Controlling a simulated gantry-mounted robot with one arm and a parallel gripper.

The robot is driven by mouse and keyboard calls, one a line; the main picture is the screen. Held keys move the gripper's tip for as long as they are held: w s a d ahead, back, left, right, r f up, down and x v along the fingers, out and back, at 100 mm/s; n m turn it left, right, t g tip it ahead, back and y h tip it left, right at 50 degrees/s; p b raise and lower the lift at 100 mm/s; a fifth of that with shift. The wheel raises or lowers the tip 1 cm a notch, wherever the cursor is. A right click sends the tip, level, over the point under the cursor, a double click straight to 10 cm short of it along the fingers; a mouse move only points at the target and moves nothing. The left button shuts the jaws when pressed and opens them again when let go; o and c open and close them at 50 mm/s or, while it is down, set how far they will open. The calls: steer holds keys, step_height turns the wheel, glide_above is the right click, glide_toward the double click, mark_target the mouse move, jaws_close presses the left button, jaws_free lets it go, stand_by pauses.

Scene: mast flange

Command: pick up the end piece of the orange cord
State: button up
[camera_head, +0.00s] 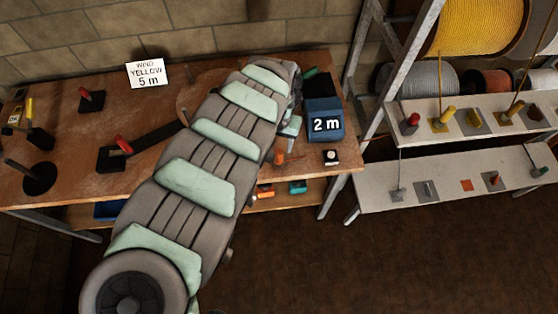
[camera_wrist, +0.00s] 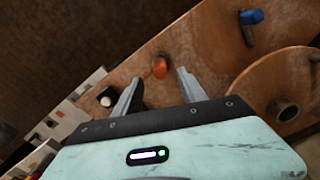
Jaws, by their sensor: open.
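An orange end piece (camera_head: 280,157) stands on the wooden bench near its front edge. In the wrist view the orange piece (camera_wrist: 159,68) lies ahead of my gripper, between the lines of the two fingers and apart from them. My gripper (camera_wrist: 160,90) is open, with nothing between its fingers. In the head view my gripper (camera_head: 291,130) is partly hidden by my arm, just behind and above the orange piece. I cannot make out the cord attached to the piece.
A blue box marked "2 m" (camera_head: 325,120) stands right of my gripper. A small black block with a white top (camera_head: 331,157) sits near the bench corner. A wooden disc with a hub (camera_wrist: 283,108) is close at right in the wrist view. A rack with pegs (camera_head: 460,120) stands farther right.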

mark_target(279, 157)
step_height(279, 157, down, 10)
steer(key=shift+w+r+b, duration=0.1)
steer(key=shift+r+b, duration=0.05)
steer(key=shift+b, duration=0.4)
steer(key=shift+c, duration=0.2)
jaws_close()
stand_by(0.3)
